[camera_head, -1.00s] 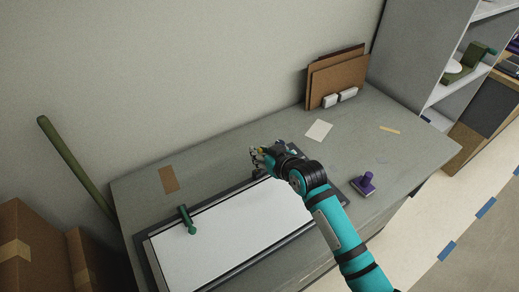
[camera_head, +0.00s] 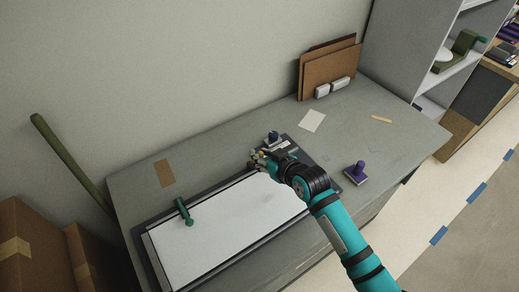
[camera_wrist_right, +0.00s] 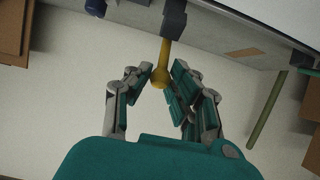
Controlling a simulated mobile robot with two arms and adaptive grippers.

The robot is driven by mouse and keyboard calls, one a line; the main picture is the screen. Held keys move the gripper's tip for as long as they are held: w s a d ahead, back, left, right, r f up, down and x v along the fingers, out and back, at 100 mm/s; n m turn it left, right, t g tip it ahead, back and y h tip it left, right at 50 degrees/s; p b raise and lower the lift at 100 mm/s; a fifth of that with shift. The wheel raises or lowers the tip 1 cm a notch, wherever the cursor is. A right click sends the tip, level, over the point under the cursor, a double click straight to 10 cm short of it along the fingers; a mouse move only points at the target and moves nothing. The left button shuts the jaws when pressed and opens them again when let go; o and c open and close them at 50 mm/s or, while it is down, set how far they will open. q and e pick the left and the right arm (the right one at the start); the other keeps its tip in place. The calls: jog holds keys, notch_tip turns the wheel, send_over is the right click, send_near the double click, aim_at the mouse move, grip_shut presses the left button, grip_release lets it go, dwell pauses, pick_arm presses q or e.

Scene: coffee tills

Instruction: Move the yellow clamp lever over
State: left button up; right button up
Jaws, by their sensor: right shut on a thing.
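The yellow clamp lever (camera_wrist_right: 167,55) hangs down from a dark pivot block (camera_wrist_right: 174,20) at the top of the right wrist view. Its round knob sits between the fingertips of my right gripper (camera_wrist_right: 162,78), which is shut on it. In the head view my right gripper (camera_head: 257,159) is at the far edge of the white board (camera_head: 235,220), and only a small bit of yellow shows there. The fingers and arm hide most of the lever. My left gripper is not in view.
A green lever (camera_head: 184,211) is at the board's left part. A blue-knobbed piece (camera_head: 273,138) stands just behind my right gripper. A purple-handled stamp (camera_head: 356,172) stands right of my arm. Brown folders (camera_head: 328,72) stand at the back. The table's right part is mostly clear.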

jog(key=shift+s+d+f, duration=0.25)
jog(key=shift+s+f, duration=0.05)
jog(key=shift+s, duration=0.05)
jog(key=shift+s+d+f, duration=0.3)
jog(key=shift+s+f, duration=0.2)
jog(key=shift+f, duration=0.05)
jog(key=shift+s+d+f, duration=0.3)
jog(key=shift+s+f, duration=0.15)
jog(key=shift+f, duration=0.2)
jog(key=shift+s+d+f+b, duration=0.2)
jog(key=shift+s+f+b, duration=0.15)
jog(key=shift+f, duration=0.3)
jog(key=shift+s+d+f+b, duration=0.25)
jog(key=shift+f+b, duration=0.15)
jog(key=shift+f, duration=0.2)
